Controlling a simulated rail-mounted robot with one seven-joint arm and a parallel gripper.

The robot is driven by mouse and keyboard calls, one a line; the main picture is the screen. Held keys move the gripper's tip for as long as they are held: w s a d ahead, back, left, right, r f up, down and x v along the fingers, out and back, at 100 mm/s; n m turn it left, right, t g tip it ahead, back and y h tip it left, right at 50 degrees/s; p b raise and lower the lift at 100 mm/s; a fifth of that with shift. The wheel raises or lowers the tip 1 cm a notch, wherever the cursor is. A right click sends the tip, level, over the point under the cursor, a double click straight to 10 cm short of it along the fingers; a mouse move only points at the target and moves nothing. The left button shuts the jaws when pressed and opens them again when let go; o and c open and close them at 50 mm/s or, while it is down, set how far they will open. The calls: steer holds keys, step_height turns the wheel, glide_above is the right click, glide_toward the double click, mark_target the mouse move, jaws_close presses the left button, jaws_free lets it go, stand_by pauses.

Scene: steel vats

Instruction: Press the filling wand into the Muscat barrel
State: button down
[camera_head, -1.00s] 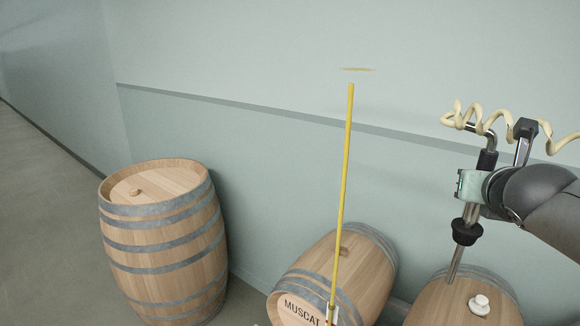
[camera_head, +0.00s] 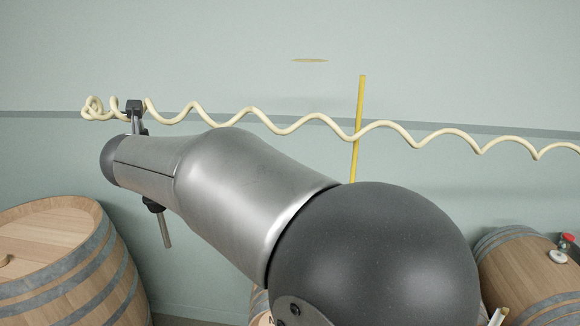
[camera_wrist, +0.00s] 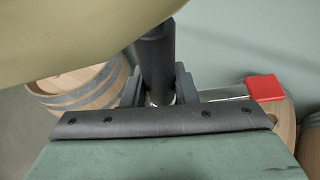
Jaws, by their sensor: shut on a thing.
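In the wrist view my gripper (camera_wrist: 160,88) is shut on the dark grip of the filling wand (camera_wrist: 156,62). In the head view my arm hides the gripper and most of the wand. The wand's steel tube (camera_head: 165,230) points down below the arm's far end, near the big upright barrel and apart from the Muscat barrel. The Muscat barrel (camera_head: 261,304) is nearly all hidden behind my arm; only a small part with a letter shows at the bottom. A coiled cream hose (camera_head: 480,147) runs from the wand to the right.
A big upright barrel (camera_head: 50,250) stands at the left. A yellow pole (camera_head: 360,100) rises behind my arm. A red-ended lever (camera_wrist: 265,88) sticks out beside the wand.

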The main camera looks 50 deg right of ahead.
steer(key=d+f+m+g+h, duration=0.3)
steer(key=d+m+g+h, duration=0.15)
steer(key=d, duration=0.75)
steer(key=d+f+m+g+h, duration=0.3)
steer(key=d+m+g, duration=0.15)
steer(key=d, duration=0.75)
steer(key=s+d+f+m+g, duration=0.3)
steer(key=s+d, duration=0.2)
steer(key=d, duration=0.3)
steer(key=s+d+f+m+g, duration=0.3)
steer(key=s+d+m, duration=0.1)
steer(key=d, duration=0.5)
steer(key=shift+s+f+g, duration=0.3)
steer(key=shift+s, duration=0.15)
steer(key=shift+a, duration=0.1)
steer(key=shift+f+b, duration=1.45)
steer(key=shift+f, duration=1.4)
